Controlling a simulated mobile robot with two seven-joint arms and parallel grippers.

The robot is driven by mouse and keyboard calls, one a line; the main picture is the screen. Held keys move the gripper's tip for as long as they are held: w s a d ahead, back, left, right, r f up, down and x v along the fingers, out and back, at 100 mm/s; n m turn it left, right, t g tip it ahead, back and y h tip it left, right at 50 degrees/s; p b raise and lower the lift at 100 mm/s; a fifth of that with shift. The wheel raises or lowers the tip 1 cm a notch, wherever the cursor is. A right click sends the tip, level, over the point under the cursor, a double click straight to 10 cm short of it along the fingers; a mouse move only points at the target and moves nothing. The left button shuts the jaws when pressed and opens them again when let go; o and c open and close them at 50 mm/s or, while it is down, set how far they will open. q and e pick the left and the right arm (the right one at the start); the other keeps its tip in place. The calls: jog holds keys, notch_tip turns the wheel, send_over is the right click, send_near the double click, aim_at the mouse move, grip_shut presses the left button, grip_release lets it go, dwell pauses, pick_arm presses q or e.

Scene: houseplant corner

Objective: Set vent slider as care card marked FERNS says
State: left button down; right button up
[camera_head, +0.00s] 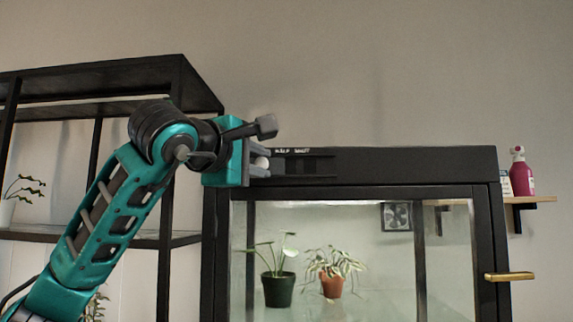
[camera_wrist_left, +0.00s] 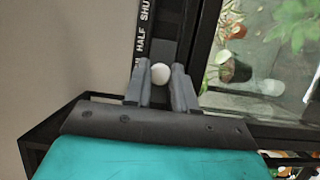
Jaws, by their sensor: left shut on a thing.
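The vent slider's slotted track (camera_head: 305,166) runs along the top frame of the glass cabinet, with a label strip above it. HALF and SHUT can be read in the head view. My left gripper (camera_head: 262,163) is at the track's left end, shut on the pale round slider knob (camera_wrist_left: 160,73). In the left wrist view my left gripper (camera_wrist_left: 160,82) has a finger on each side of the knob. The knob is on the side of HALF away from SHUT, beside a partly hidden label ending in N. No card marked FERNS can be read. My right gripper is not in view.
The glass cabinet (camera_head: 345,163) has a brass handle (camera_head: 510,276) at right and potted plants (camera_head: 278,289) inside. A pink bottle (camera_head: 521,178) and a partly hidden pale card (camera_head: 505,184) stand on a wall shelf (camera_head: 530,199). A black rack (camera_head: 105,77) stands at left.

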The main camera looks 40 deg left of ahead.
pick_arm(q)
jog(key=shift+s+a, duration=0.15)
jog(key=shift+a, duration=0.1)
jog(key=shift+d, duration=0.1)
jog(key=c, duration=1.4)
grip_release()
jog(key=o, duration=0.3)
jog(key=shift+s+a, duration=0.1)
jog(key=shift+a, duration=0.1)
jog(key=shift+o, duration=0.8)
jog(key=shift+d, duration=0.15)
